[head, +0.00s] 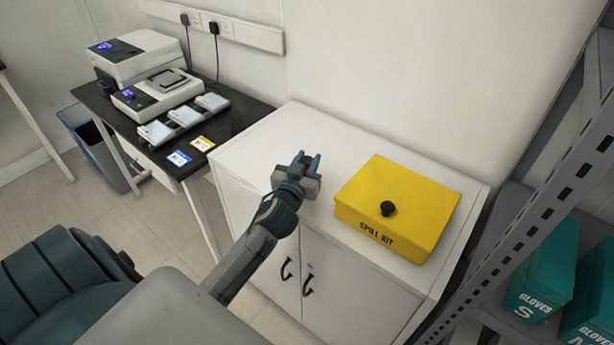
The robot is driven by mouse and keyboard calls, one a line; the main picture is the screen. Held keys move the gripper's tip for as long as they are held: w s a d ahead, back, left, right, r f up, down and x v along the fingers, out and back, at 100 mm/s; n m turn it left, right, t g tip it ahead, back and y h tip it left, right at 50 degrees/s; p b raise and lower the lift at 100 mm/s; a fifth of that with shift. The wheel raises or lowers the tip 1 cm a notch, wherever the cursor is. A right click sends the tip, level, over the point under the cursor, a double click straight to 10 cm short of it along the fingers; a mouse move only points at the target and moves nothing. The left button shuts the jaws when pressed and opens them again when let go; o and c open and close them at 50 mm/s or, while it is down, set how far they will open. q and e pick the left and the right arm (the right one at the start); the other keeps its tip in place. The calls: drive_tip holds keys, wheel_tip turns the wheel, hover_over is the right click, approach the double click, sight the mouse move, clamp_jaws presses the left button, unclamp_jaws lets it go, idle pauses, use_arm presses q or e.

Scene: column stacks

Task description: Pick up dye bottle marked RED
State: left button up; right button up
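No dye bottle marked RED can be made out in the head view. My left gripper (307,162) is over the top of the white cabinet (272,140), left of the yellow spill kit box. Its two bluish fingertips stand a little apart, and I see no clear object between them. The gap is small and dark in the picture. My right gripper is not in view.
The yellow spill kit box (390,190) with a black knob stands on the cabinet. A black bench (225,120) at left holds lab devices (158,92), pale trays and cards. At right, a grey shelf rack (535,215) holds teal glove boxes (545,275). A bin (92,150) stands at far left.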

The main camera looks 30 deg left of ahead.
use_arm(q)
clamp_jaws()
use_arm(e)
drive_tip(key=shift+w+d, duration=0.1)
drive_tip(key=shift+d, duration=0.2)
use_arm(q)
drive_tip(key=shift+r, duration=0.15)
